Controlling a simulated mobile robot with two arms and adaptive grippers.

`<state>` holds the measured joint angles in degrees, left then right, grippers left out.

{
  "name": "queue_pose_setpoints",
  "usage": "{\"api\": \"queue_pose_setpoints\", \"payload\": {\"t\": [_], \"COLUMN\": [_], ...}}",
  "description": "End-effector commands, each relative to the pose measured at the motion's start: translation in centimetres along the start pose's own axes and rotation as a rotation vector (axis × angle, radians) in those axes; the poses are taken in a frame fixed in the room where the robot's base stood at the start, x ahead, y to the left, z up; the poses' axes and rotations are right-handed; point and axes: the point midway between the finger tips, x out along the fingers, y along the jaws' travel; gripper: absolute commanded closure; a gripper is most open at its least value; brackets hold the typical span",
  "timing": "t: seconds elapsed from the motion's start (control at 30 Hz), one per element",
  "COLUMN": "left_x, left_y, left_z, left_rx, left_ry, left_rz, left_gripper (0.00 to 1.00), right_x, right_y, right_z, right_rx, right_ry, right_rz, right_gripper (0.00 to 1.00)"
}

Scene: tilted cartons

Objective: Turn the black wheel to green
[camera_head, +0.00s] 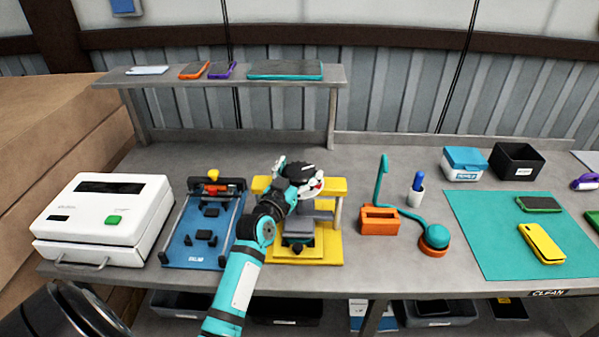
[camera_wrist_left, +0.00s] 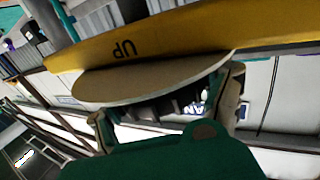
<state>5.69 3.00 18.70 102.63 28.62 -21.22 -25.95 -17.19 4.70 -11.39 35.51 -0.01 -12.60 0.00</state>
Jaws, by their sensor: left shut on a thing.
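The black wheel (camera_head: 299,170) sits at the top of a yellow stand (camera_head: 327,186) with a grey block on its base. A pale dial with a small red patch shows beside the wheel. My left gripper (camera_head: 298,176) is at the wheel, its fingers on either side of it. In the left wrist view the gripper (camera_wrist_left: 168,112) is shut on the ridged black wheel (camera_wrist_left: 172,106), in front of a beige disc (camera_wrist_left: 150,82) and a yellow beam marked "UP" (camera_wrist_left: 190,40). I cannot make out the green mark or a pointer. My right gripper is not in view.
A blue fixture (camera_head: 205,235) and a white machine (camera_head: 105,220) stand left of the stand. An orange holder (camera_head: 380,220), a blue pen in a cup (camera_head: 416,192) and a teal mat (camera_head: 485,240) with phones are to the right. A shelf (camera_head: 225,76) stands behind.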

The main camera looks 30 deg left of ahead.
Motion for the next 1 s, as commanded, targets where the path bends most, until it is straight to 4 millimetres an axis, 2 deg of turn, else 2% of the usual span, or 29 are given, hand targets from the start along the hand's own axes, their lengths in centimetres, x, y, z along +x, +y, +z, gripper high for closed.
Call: {"api": "queue_pose_setpoints", "payload": {"t": [0.97,1.0], "left_x": [-0.02,-0.02], "left_y": [-0.05,-0.05], "left_z": [0.05,0.06], "left_rx": [0.000,0.000], "left_ry": [-0.001,-0.001], "left_rz": [-0.001,-0.001], "left_gripper": [0.51,0.16], "right_x": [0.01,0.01], "right_y": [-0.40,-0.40], "right_z": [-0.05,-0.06], "right_rx": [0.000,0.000], "right_ry": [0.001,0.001], "right_rz": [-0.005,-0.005], "right_gripper": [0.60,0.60]}}
